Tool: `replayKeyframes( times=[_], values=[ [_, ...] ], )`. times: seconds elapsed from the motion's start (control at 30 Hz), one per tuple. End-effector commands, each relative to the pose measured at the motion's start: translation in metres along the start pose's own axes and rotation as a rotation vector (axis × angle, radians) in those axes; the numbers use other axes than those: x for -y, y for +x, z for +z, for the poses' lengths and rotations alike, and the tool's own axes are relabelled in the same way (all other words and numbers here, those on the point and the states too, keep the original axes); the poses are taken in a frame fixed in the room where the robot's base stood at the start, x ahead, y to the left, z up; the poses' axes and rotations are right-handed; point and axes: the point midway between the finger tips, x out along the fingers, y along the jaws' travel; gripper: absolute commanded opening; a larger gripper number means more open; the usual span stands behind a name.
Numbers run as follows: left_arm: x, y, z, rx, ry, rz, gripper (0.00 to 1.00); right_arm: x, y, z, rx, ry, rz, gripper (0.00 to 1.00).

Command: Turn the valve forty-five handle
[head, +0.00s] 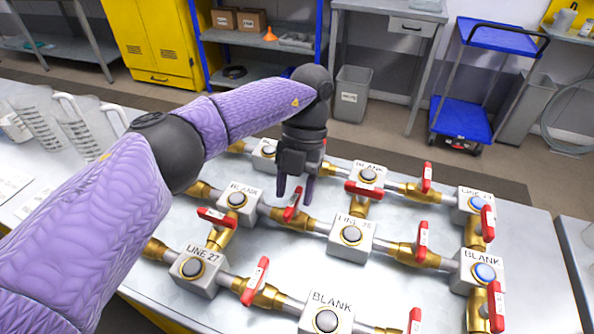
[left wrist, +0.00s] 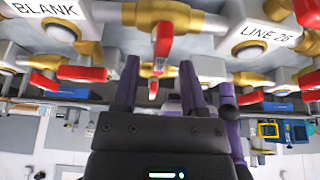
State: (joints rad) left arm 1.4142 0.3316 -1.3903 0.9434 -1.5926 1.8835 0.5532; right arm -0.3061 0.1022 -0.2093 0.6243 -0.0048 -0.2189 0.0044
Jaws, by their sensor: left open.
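Several brass valves with red handles sit on a pipe grid on the metal table; their small white tags are too small to read, so I cannot tell which is forty-five. My left gripper (head: 296,193) points down at a red handle (head: 292,205) between the BLANK block (head: 238,201) and the LINE 26 block (head: 351,238). The gripper is open. In the left wrist view the fingers (left wrist: 158,88) are spread, with the red handle (left wrist: 163,42) just ahead, in line with the gap. Contact cannot be told. My right gripper is out of view.
Other red handles stand close by, at the left (head: 216,217), the upper right (head: 364,190) and below (head: 255,281). Clear measuring jugs (head: 75,125) stand on the table at the left. A grey bin (head: 351,94) and a blue cart (head: 462,119) stand behind.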

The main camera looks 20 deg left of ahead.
Motion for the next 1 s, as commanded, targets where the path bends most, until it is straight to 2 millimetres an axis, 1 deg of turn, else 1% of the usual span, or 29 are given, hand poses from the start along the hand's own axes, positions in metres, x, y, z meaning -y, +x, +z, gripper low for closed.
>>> replayKeyframes(
  times=[0.13,0.23,0.3,0.53,1.0],
  values=[
    [0.001,-0.041,0.0,0.006,-0.001,-0.002,0.54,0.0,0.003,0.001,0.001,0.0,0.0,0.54],
    [0.001,-0.065,0.0,0.004,-0.004,-0.001,0.54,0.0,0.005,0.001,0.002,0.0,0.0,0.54],
    [0.001,-0.07,0.001,-0.005,-0.002,0.002,0.54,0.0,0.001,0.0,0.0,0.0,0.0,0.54],
    [0.001,-0.084,0.0,0.0,0.0,0.001,0.54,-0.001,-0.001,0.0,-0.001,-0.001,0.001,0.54],
    [0.0,-0.086,0.0,0.002,0.0,0.0,0.54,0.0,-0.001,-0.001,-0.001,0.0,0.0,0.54]
  ],
)
